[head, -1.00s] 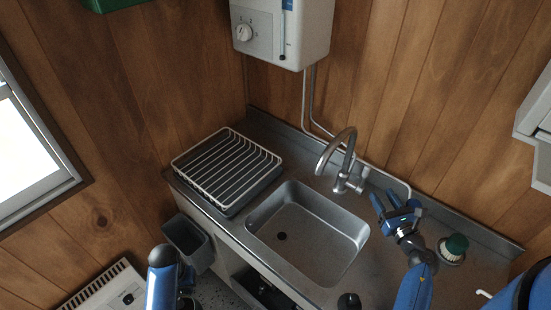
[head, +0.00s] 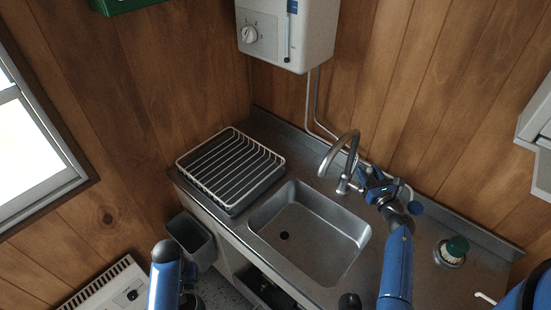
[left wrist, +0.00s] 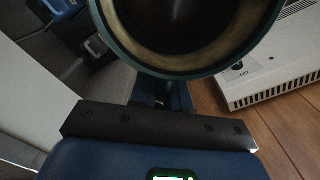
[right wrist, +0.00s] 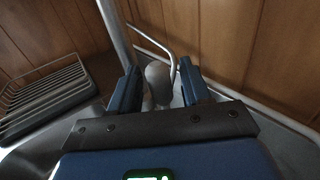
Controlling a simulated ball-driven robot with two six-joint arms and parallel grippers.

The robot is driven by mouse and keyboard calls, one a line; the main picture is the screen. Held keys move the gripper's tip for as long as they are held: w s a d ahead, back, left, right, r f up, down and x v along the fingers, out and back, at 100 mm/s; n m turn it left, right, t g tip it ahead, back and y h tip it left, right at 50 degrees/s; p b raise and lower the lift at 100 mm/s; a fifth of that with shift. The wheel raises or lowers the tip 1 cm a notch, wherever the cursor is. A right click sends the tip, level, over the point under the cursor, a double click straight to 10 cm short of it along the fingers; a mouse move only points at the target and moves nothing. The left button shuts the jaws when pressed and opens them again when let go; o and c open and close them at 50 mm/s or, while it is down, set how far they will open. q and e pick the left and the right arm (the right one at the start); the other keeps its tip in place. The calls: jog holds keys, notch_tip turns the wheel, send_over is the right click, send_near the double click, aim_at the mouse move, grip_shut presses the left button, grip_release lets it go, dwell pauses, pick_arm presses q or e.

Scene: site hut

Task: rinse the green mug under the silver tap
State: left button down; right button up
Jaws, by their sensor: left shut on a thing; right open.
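The green mug (left wrist: 187,72) fills the top of the left wrist view, its round mouth facing the camera. My left gripper (left wrist: 165,95) is shut on it; only part of the fingers shows below the rim. In the head view my left arm is at the bottom left, with the mug not visible there. The silver tap (head: 350,154) arches over the sink, with no water visible from it. My right gripper (head: 366,180) is beside the tap's base. In the right wrist view its open fingers (right wrist: 158,88) stand either side of the tap's rounded handle (right wrist: 157,72), with gaps visible.
The sink (head: 318,228) is empty. A dish rack (head: 232,165) stands left of it. A heater (head: 290,38) hangs above. A grey bin (head: 190,240) hangs at the counter's left front.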

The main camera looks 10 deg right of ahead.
grip_shut()
dwell(0.3)
pick_arm(q)
notch_tip(320, 180, down, 3)
jog(key=b, duration=0.2)
jog(key=shift+r+b, duration=0.15)
jog(key=shift+b, duration=0.2)
pick_arm(e)
jog(key=shift+s+a+f+n, duration=0.2)
jog(key=shift+a+f+n, duration=0.1)
jog(key=shift+n, duration=0.1)
jog(key=shift+s+a+r+n+t+b, duration=0.2)
jog(key=shift+n+t+b, duration=0.15)
jog(key=shift+b, duration=0.45)
pick_arm(q)
jog(key=shift+f, duration=0.75)
pick_arm(e)
jog(key=shift+r, duration=0.1)
